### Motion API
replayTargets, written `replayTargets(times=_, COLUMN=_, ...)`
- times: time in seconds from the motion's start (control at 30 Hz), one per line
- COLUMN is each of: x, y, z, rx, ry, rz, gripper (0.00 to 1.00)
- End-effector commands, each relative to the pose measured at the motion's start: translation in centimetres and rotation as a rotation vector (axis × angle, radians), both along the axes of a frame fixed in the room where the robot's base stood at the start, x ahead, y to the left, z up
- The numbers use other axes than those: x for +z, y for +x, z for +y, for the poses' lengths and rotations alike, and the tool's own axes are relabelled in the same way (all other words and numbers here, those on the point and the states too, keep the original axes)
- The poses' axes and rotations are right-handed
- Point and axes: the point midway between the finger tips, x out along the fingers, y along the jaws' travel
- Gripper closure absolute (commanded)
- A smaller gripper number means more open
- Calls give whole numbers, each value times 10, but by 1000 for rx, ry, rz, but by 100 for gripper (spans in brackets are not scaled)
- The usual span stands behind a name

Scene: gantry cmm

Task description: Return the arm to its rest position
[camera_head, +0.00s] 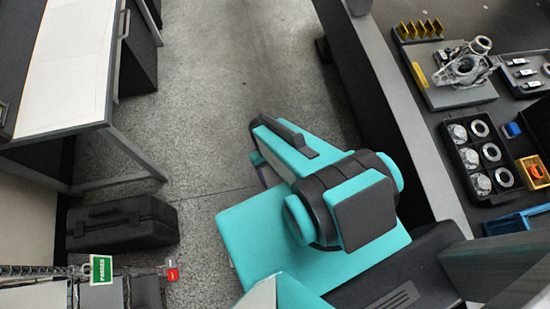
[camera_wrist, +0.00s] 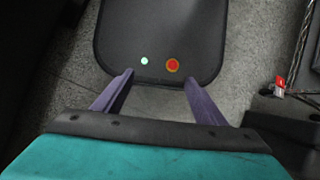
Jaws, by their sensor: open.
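My arm (camera_head: 345,195) is teal and black and is folded low over my teal base in the head view. My gripper's purple fingers (camera_wrist: 158,76) stand apart in the wrist view, with nothing between them. Beyond the fingertips is a dark rounded panel with a red button and a small pale light, which looks like part of my own body. In the head view the gripper is mostly hidden behind the arm; only a bit of purple shows at its left side.
A dark bench on the right carries a grey fixture plate (camera_head: 470,97) with a metal part, a black tray (camera_head: 463,146) of round parts and a blue bin (camera_head: 519,221). A black case (camera_head: 122,224) lies on the floor at left, by a white-topped table (camera_head: 66,60). Grey floor between is clear.

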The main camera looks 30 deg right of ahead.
Motion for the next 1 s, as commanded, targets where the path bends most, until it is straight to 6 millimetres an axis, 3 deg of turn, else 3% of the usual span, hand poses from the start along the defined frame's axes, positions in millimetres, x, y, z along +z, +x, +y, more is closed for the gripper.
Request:
replayTargets(times=0.27, x=0, y=1, z=0, rx=-2, ry=0, rz=-1, gripper=35)
replayTargets(times=0.47, x=-13, y=0, z=0, rx=-1, ry=0, rz=3, gripper=35)
replayTargets(times=0.87, x=-12, y=0, z=0, rx=-1, ry=0, rz=4, gripper=35)
replayTargets(times=1.0, x=-12, y=0, z=0, rx=-1, ry=0, rz=4, gripper=53)
